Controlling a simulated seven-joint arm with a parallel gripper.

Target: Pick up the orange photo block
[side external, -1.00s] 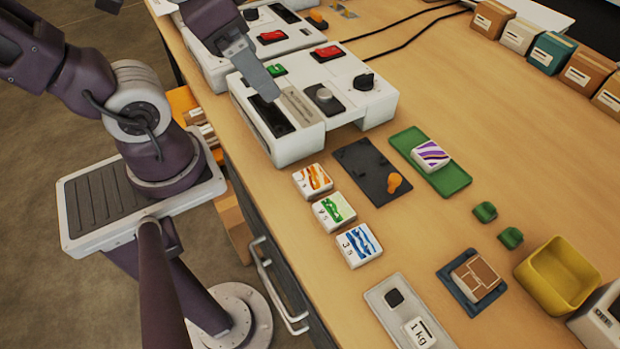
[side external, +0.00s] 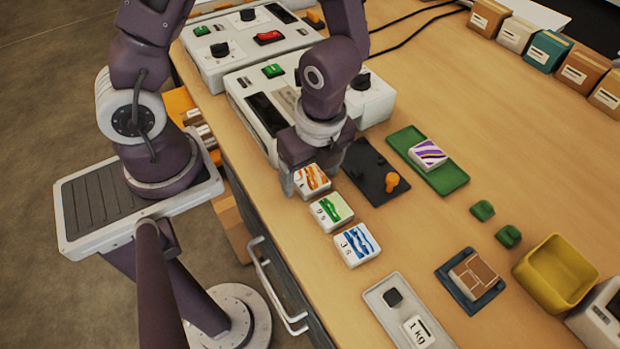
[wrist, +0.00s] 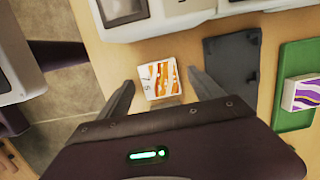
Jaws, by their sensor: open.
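The orange photo block (side external: 312,180) is a white block with orange stripes. It sits on the table at the left end of a row of blocks, in front of the laminator. In the wrist view the orange photo block (wrist: 159,80) lies between and just ahead of my two open fingers. My gripper (wrist: 158,88) is open, with one finger on each side of the block and nothing held. In the side view my gripper (side external: 297,180) is low over the block, partly hiding it. Whether the fingers touch the block cannot be told.
The green-striped block (side external: 331,210) and blue-striped block (side external: 357,244) stand close beside it. A dark plate (side external: 366,165) with an orange knob lies behind, then a green tray (side external: 447,181) with a purple-striped block (side external: 427,154). The laminator (side external: 240,92) stands close behind my gripper.

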